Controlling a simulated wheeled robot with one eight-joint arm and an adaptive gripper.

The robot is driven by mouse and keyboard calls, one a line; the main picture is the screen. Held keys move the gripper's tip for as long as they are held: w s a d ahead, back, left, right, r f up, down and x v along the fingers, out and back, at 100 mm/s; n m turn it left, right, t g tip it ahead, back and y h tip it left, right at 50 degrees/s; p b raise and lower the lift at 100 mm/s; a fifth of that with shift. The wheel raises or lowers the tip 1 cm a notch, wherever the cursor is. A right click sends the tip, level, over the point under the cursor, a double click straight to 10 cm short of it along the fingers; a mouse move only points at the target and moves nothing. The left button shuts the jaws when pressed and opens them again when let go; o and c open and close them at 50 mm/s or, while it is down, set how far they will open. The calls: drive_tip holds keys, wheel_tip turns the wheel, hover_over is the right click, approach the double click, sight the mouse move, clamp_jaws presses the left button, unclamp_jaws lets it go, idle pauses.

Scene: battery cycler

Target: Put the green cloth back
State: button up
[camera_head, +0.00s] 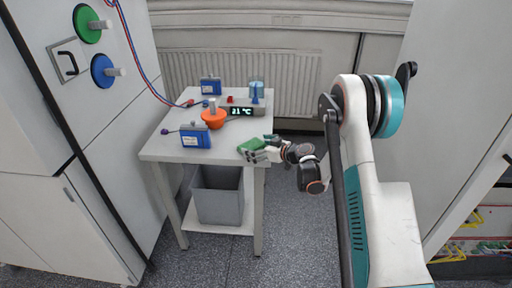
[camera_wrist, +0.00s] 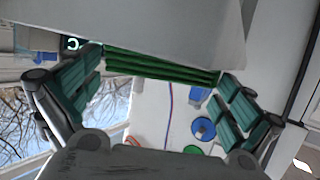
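The green cloth (camera_head: 251,145) is a folded bundle at the front right corner of the small grey table (camera_head: 185,151). My gripper (camera_head: 257,154) reaches it from the right. In the wrist view the cloth (camera_wrist: 160,67) shows as stacked green layers between the fingertips of my gripper (camera_wrist: 162,70). Its two ends meet the finger pads, with no clear gap on either side, so the fingers look shut on it across its length. The cloth is right at the table's edge; whether it rests on the top or is slightly above it is hard to tell.
An orange bowl-like item (camera_head: 213,119), a display unit (camera_head: 242,111), a blue box (camera_head: 195,136) and another blue box (camera_head: 211,86) stand on the table. A grey bin (camera_head: 217,195) sits on the shelf below. A white cabinet with green and blue discs stands left.

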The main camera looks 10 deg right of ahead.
drive_tip(key=shift+r, duration=0.1)
drive_tip(key=shift+s+d+r, duration=0.1)
drive_tip(key=p+v, duration=0.4)
drive_tip(key=v, duration=0.7)
drive_tip(key=shift+s+d+r, duration=0.15)
drive_tip(key=shift+s+d, duration=0.1)
drive_tip(key=shift+s, duration=0.05)
